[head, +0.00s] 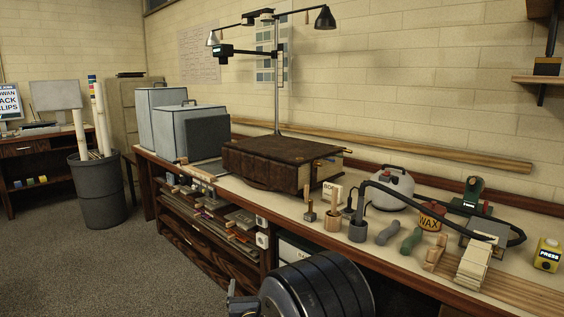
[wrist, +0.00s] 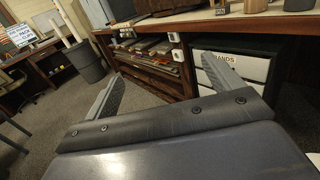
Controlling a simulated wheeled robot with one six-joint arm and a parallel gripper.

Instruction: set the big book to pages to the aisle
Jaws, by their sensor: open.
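The big book (head: 262,160) lies flat on the workbench, a thick dark brown volume. Its long brown ribbed side faces the aisle floor (head: 150,260), and a cream page edge (head: 305,176) shows at its right end. Its far side is hidden. In the wrist view part of a dark brown thing, apparently the book (wrist: 118,8), shows at the top edge. My gripper (wrist: 165,85) is open and empty, low in front of the bench's shelves and apart from the book. In the head view it is mostly hidden behind my arm.
The bench (head: 225,187) holds grey boxes (head: 188,130) left of the book. A lamp stand (head: 278,80) rises behind it. Wooden-handled tools in pots (head: 333,218) and a white kettle-like vessel (head: 392,188) stand to its right. A grey bin (head: 100,195) stands on the floor.

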